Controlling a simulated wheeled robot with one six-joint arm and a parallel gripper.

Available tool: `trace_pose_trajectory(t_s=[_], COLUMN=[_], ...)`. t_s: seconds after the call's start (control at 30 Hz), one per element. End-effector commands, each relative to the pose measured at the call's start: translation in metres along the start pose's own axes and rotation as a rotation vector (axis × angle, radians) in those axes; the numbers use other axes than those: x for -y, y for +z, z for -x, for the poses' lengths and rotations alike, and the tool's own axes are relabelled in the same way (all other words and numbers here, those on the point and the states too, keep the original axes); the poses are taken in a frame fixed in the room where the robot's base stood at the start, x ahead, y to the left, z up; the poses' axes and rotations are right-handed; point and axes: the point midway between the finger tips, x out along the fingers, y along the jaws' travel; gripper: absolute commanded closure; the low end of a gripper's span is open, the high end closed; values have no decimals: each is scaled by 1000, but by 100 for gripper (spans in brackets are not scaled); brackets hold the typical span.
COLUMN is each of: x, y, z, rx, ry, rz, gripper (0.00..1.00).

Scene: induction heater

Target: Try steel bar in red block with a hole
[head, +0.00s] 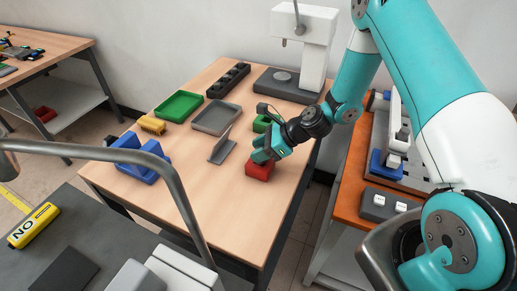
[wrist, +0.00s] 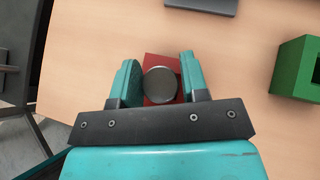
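The red block (head: 259,171) sits on the wooden table under my gripper. It also shows in the wrist view (wrist: 153,62), behind a round grey metal end that looks like the steel bar (wrist: 160,85). The bar's end lies between the two teal fingers of my gripper (wrist: 157,82), over the middle of the red block. The right finger is at or very near the bar; a small gap shows at the left finger. The block's hole is hidden, and I cannot tell how deep the bar is in it. In the head view my gripper (head: 264,155) hides the bar.
A green block (head: 262,123) stands close to my gripper. A grey angled plate (head: 221,148), a grey tray (head: 216,118), a green tray (head: 179,106), a yellow brush (head: 152,125) and a blue holder (head: 138,156) are farther left. The table's front is clear.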

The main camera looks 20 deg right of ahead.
Motion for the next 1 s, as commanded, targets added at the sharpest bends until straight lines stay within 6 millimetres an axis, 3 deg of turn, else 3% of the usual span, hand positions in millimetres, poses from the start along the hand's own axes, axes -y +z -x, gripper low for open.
trace_pose_trajectory(t_s=[0.03,0.1,0.47,0.67,1.0], x=[0,0,0,2,2], y=[0,0,-1,-2,-1], z=[0,0,6,43,130], rx=[0,0,-1,-1,0], ry=[-1,0,-1,-6,-8], rz=[0,0,0,-1,0], gripper=[47,35,35,35,35])
